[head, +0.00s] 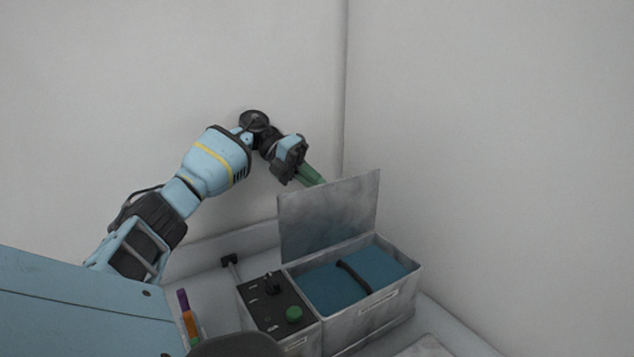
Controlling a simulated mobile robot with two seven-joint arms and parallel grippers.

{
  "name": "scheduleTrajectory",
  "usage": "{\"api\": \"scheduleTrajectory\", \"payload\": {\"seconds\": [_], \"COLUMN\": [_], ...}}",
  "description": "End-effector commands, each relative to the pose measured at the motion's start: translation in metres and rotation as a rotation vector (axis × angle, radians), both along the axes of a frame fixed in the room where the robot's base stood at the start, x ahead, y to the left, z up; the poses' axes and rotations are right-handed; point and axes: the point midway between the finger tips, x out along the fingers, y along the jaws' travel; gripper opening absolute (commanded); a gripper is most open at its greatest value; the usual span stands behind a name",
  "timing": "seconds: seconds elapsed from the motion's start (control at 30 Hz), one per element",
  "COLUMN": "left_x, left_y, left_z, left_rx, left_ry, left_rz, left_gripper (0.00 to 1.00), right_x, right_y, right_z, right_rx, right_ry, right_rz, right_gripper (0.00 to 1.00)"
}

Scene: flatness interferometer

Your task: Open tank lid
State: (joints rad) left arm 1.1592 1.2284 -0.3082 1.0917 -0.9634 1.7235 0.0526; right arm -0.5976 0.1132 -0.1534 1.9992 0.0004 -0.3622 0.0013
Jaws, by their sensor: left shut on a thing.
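The tank (372,310) is a grey metal box at the lower middle of the head view, with a dark blue inside and a black curved bar across it. Its tank lid (331,214) is a grey plate standing steeply raised along the back edge, so the tank is open at the top. My left gripper (316,180) comes from the upper left, its green fingers reaching down to the lid's upper edge. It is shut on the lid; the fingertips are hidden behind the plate. My right gripper is not in view.
A control box with a black top (268,303), a black knob and a green button (294,314) adjoins the tank's left side. Coloured pens (187,313) stand farther left. Pale walls close in behind and to the right.

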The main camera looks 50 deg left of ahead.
Motion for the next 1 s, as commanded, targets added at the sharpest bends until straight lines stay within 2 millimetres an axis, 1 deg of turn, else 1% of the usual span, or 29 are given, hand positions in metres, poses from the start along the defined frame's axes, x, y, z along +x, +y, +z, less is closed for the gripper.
{"api": "scheduleTrajectory", "payload": {"seconds": [0.03, 0.3, 0.33, 0.47, 0.5, 0.83, 1.0], "left_x": [0.000, 0.000, 0.000, 0.000, 0.000, 0.000, -0.002], "left_y": [-0.003, -0.003, -0.003, -0.003, -0.003, -0.004, -0.017], "left_z": [-0.019, -0.019, -0.019, -0.017, -0.016, -0.009, -0.002], "left_rx": [0.013, 0.013, 0.013, 0.012, 0.011, 0.010, 0.010], "left_ry": [0.040, 0.040, 0.040, 0.037, 0.035, 0.023, 0.021], "left_rz": [-0.013, -0.014, -0.014, -0.012, -0.012, -0.007, -0.010], "left_gripper": [0.00, 0.00, 0.15, 0.32, 0.34, 0.34, 0.34], "right_x": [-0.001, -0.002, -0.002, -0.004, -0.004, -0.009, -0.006], "right_y": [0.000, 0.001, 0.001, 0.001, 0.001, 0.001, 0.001], "right_z": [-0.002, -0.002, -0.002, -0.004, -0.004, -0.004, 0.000], "right_rx": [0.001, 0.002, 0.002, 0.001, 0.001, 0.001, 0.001], "right_ry": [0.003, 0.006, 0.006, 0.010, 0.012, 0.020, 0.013], "right_rz": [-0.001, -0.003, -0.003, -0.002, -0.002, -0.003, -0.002], "right_gripper": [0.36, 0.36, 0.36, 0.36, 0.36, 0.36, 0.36]}}
